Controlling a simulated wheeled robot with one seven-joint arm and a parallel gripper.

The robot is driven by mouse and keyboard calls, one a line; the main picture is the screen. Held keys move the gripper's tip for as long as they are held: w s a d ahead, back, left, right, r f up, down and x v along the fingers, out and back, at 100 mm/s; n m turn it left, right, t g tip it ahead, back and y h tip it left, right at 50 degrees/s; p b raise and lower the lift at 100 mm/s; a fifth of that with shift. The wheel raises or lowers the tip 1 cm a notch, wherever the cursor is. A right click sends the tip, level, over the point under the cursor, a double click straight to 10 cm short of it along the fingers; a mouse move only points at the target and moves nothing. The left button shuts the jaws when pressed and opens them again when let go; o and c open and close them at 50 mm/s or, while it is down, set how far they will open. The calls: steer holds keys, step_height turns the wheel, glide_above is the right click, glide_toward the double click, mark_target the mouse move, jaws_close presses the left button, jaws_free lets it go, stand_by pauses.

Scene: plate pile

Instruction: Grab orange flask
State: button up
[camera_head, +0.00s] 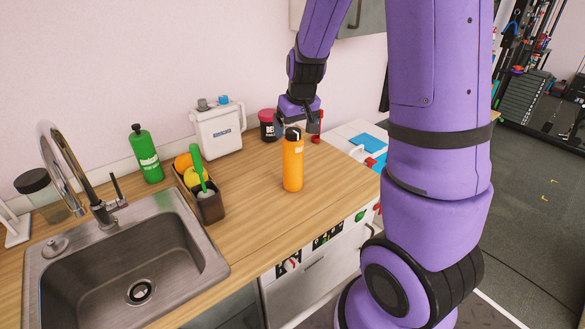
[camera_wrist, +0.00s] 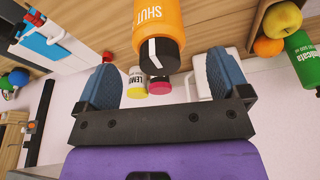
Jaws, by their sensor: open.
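The orange flask (camera_head: 293,165) stands upright on the wooden counter, with a black cap on top. My gripper (camera_head: 300,126) is open and empty, close to the flask's cap in the head view. In the wrist view the flask (camera_wrist: 157,22) appears upside down beyond the fingers, its dark cap pointing into the gap between the two blue fingers of my gripper (camera_wrist: 164,72).
A black tub with a red lid (camera_head: 268,125) stands behind the flask. A white container (camera_head: 217,130) is further left. A brown box (camera_head: 207,205) holds fruit and a green-handled brush. A green bottle (camera_head: 146,155) and the sink (camera_head: 125,265) lie left.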

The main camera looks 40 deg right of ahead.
mark_target(294, 131)
steer(key=shift+w+x, duration=0.15)
steer(key=shift+x, duration=1.15)
steer(key=shift+w+x, duration=0.1)
steer(key=shift+x, duration=1.25)
steer(key=shift+d+r, duration=0.1)
steer(key=c, duration=1.7)
steer(key=shift+r, duration=0.1)
